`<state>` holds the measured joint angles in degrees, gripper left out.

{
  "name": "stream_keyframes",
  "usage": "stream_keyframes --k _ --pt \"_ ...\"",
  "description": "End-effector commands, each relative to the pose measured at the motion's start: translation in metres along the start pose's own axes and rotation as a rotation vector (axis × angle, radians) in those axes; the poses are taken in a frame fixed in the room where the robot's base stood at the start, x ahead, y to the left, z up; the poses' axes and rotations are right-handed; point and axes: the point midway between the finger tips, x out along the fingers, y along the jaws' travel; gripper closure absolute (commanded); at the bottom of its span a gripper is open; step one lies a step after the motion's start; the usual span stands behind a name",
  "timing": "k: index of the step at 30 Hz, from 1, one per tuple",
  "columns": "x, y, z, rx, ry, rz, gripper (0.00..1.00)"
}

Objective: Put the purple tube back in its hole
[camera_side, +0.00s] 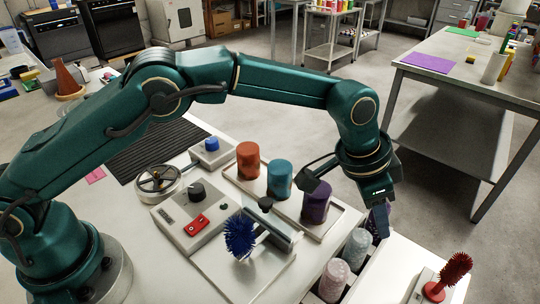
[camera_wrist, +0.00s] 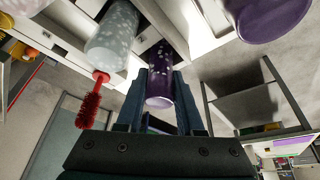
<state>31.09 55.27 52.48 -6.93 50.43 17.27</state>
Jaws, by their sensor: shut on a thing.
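The purple tube with white specks (camera_wrist: 160,82) is between the two fingers of my gripper (camera_wrist: 160,95) in the wrist view. My gripper is shut on it. The tube's far end lies against a dark opening in the white rack (camera_wrist: 195,30); I cannot tell how deep it sits. In the side view my gripper (camera_side: 377,218) is at the rack's far end, and the tube is mostly hidden behind the fingers. A grey speckled tube (camera_side: 357,246) stands in the rack beside it; it also shows in the wrist view (camera_wrist: 112,38). A pinkish speckled tube (camera_side: 333,279) stands nearer.
A tray (camera_side: 338,222) holds orange (camera_side: 248,160), teal (camera_side: 279,180) and plain purple (camera_side: 316,203) cylinders left of my gripper. A red brush (camera_side: 455,269) stands right of the rack, and a blue brush (camera_side: 239,236) stands left. Open floor lies behind the rack.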

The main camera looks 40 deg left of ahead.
Motion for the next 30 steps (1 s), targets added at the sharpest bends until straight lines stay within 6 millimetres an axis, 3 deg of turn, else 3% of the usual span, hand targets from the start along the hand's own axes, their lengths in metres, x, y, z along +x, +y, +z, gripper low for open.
stream_keyframes --k 13,14,16,26,30 --pt "0.009 0.0 0.004 0.0 0.001 0.0 1.0" --pt "0.009 0.0 0.004 0.0 0.001 0.0 0.6" --pt "0.009 -0.001 0.004 0.001 0.001 0.0 0.34" --pt "0.008 -0.001 0.003 0.001 0.002 -0.001 0.34" --pt "-0.002 -0.001 0.002 0.001 0.003 -0.001 0.34"
